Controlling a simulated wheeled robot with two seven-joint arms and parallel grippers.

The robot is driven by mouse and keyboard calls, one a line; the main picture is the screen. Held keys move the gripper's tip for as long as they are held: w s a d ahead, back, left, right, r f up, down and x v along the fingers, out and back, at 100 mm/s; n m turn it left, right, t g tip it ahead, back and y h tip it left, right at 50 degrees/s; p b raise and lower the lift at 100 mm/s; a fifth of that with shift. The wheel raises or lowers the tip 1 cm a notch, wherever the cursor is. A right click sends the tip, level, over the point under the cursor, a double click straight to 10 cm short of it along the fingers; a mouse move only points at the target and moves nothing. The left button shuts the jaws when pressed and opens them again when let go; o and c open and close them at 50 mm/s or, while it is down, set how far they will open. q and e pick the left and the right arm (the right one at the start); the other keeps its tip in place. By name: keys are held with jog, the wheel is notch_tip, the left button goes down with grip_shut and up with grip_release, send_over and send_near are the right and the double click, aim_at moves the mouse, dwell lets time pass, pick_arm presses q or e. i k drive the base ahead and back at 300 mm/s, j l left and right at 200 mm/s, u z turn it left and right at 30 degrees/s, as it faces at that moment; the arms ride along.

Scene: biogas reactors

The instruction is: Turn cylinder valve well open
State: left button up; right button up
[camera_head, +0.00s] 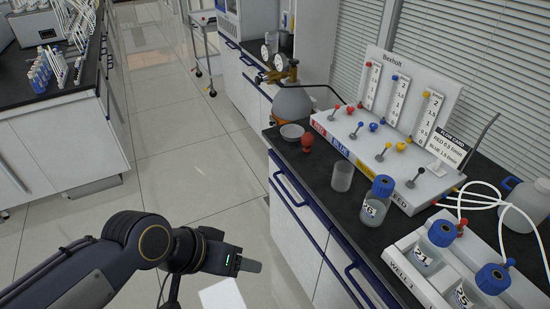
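A grey gas cylinder (292,104) stands beyond the near counter, its lower part hidden behind the counter. A brass valve and regulator (281,69) with round gauges (265,53) sits on its top, and a dark hose runs from it to the right. I cannot tell how far the valve is turned. My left gripper (256,267) is low in the middle, over the floor, left of the counter and well apart from the cylinder. It is seen side-on, so its opening cannot be told. My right gripper is not in view.
A cart (205,45) stands at the back. The tiled floor (185,130) is clear.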

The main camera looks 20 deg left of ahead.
aim_at(293, 62)
jog(key=k+j+u, duration=0.15)
jog(key=j, duration=0.6)
jog(key=j+u, duration=0.1)
jog(key=j, duration=0.7)
jog(key=i+j, duration=0.25)
jog(key=i, duration=0.2)
jog(key=i+j, duration=0.25)
jog(key=i, duration=0.2)
jog(key=i+j+u, duration=0.1)
jog(key=i+j, duration=0.15)
jog(key=i, duration=0.2)
jog(key=i+j, duration=0.2)
jog(key=i, duration=0.25)
